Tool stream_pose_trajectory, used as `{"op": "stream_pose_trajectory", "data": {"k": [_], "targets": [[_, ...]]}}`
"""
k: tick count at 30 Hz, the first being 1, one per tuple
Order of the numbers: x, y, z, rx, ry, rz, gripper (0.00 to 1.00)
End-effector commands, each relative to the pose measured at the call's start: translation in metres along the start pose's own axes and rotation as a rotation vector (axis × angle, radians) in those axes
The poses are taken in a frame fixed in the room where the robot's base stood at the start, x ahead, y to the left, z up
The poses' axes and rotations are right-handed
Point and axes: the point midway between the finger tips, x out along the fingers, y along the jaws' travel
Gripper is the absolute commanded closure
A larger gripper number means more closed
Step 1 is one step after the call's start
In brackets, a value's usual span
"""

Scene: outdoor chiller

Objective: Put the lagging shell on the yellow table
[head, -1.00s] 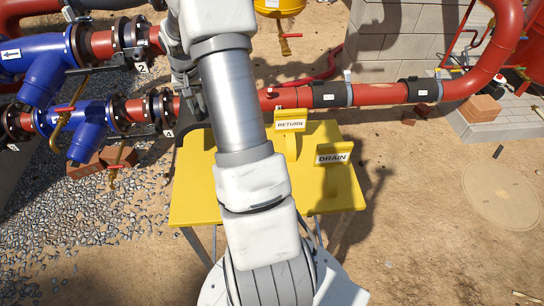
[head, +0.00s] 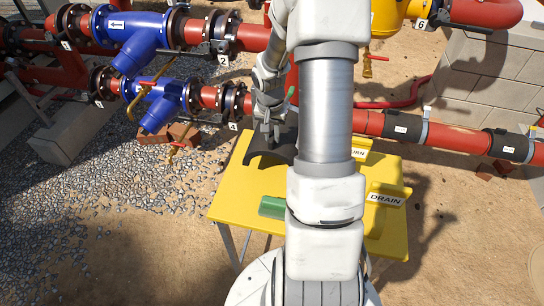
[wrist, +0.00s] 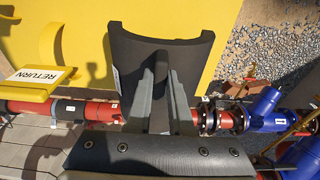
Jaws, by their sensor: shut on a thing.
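The lagging shell (head: 284,152) is a dark half-round piece at the far left part of the yellow table (head: 233,207). In the wrist view the shell (wrist: 190,55) shows its curved end over the yellow table top (wrist: 85,30). My gripper (head: 269,132) is shut on the shell, with its fingers (wrist: 160,65) closed on the shell's wall. The shell looks to be over the table's back edge region; I cannot tell whether it touches the top. My arm hides the middle of the table.
A green object (head: 272,207) lies on the table's front left. Yellow holders marked RETURN (wrist: 38,80) and DRAIN (head: 386,199) stand on the right. Red pipes (head: 455,137) and blue valve bodies (head: 138,42) run behind. The table's left front is bare.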

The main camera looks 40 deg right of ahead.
Motion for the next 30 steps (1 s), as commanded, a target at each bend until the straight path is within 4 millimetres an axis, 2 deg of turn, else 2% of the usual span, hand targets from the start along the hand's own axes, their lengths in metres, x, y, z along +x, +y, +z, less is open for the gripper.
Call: {"op": "stream_pose_trajectory", "data": {"k": [3, 6, 11, 19, 29, 30], "targets": [[0.009, -0.003, 0.023, -0.004, -0.001, 0.001, 1.00], [0.014, -0.005, 0.032, -0.003, 0.001, 0.000, 1.00], [0.019, -0.005, 0.037, 0.000, 0.001, -0.001, 1.00], [0.053, -0.005, 0.042, -0.001, -0.001, 0.000, 1.00], [0.057, -0.005, 0.041, 0.000, 0.002, -0.001, 1.00], [0.056, -0.005, 0.041, 0.001, 0.001, -0.001, 0.75]]}}
